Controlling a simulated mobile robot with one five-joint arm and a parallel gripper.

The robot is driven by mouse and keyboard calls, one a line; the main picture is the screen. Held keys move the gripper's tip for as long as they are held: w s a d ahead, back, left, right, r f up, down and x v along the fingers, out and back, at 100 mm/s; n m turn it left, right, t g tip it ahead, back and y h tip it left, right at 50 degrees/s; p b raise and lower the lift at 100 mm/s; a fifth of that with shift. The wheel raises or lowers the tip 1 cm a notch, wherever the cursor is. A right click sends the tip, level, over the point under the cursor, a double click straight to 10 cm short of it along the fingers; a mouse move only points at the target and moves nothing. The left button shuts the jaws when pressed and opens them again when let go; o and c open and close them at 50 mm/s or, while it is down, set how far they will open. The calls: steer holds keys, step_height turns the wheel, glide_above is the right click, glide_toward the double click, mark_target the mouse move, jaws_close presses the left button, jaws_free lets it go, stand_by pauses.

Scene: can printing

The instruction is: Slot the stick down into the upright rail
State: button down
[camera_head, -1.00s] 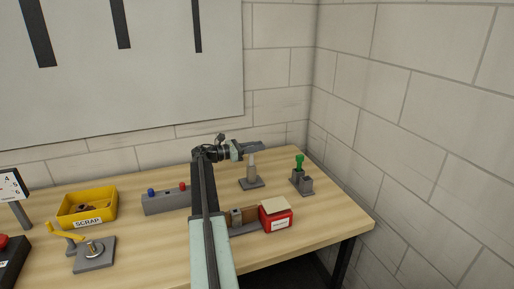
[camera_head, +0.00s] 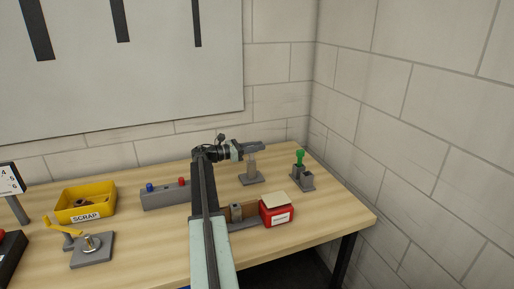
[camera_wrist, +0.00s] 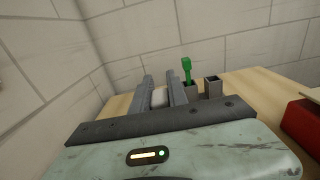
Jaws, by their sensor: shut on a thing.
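My gripper (camera_head: 258,147) is level above the right part of the table. Its fingers, seen in the wrist view (camera_wrist: 160,90), are shut on a pale grey upright piece (camera_wrist: 159,98). In the head view this pale piece (camera_head: 252,165) shows below the fingers, above a flat grey base (camera_head: 251,179). I cannot tell whether it is the stick or part of the rail, nor whether it touches the base. A green-topped piece (camera_head: 299,157) stands upright in a grey two-part holder (camera_head: 303,179) to the right; it also shows in the wrist view (camera_wrist: 187,68).
A red box (camera_head: 277,214) with a pale top and a grey fixture (camera_head: 237,216) stand near the front edge. A grey button box (camera_head: 163,197), yellow scrap bin (camera_head: 70,215) and crank fixture (camera_head: 92,248) are left. A brick wall (camera_head: 410,100) borders the table's right side.

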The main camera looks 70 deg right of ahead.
steer(key=shift+f+b, duration=0.85)
steer(key=shift+f, duration=0.05)
steer(key=c, duration=1.2)
jaws_free()
steer(key=v, duration=0.7)
steer(key=shift+w+a, duration=0.25)
steer(key=shift+w, duration=0.1)
